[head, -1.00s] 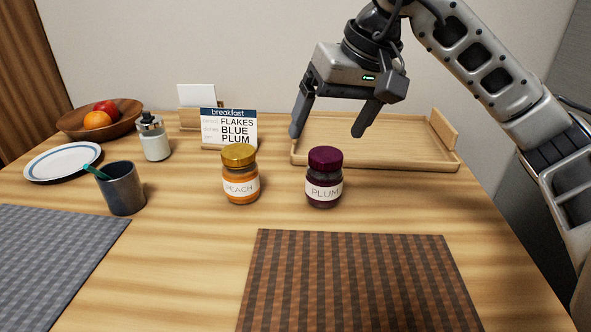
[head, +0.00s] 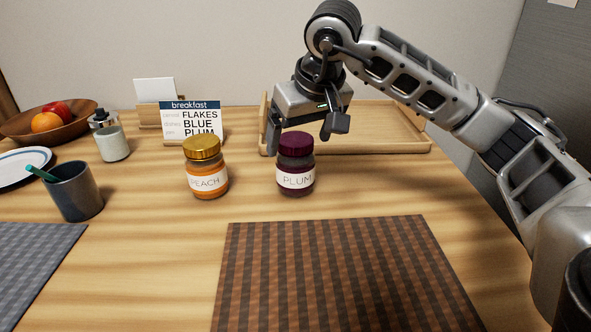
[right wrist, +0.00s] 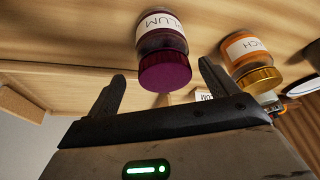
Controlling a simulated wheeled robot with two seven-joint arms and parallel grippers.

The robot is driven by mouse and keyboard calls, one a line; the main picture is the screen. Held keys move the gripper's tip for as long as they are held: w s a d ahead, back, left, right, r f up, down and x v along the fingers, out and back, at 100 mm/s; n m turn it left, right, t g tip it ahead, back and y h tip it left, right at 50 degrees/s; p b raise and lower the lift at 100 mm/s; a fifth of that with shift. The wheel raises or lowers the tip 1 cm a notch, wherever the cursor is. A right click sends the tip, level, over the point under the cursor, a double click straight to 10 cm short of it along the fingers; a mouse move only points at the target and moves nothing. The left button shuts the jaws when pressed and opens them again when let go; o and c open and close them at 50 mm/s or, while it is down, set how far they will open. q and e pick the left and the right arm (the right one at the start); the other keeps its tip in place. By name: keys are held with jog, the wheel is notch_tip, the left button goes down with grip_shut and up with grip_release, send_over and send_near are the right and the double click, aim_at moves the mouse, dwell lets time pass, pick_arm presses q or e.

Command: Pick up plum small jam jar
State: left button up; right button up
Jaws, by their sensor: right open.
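The plum jam jar (head: 296,180), with a dark purple lid and a white PLUM label, stands upright on the wooden table. My right gripper (head: 298,144) is open and empty, at about lid height at the jar, its fingers showing on either side of the lid in the head view. In the right wrist view the purple lid (right wrist: 165,73) lies ahead, between and just beyond the open fingertips (right wrist: 160,76). I cannot tell the exact gap. My left gripper is not in view.
A peach jar (head: 207,183) with a gold lid stands close to the left. A breakfast card (head: 190,120) and a wooden tray (head: 385,151) are behind. A grey cup (head: 74,197) is further left. A striped placemat (head: 340,275) lies in front.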

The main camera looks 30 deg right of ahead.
jog(key=x, duration=0.3)
jog(key=b+x, duration=0.1)
jog(key=shift+w+a+f, duration=0.1)
jog(key=shift+a+f, duration=0.15)
jog(key=shift+r, duration=0.15)
jog(key=c, duration=1.3)
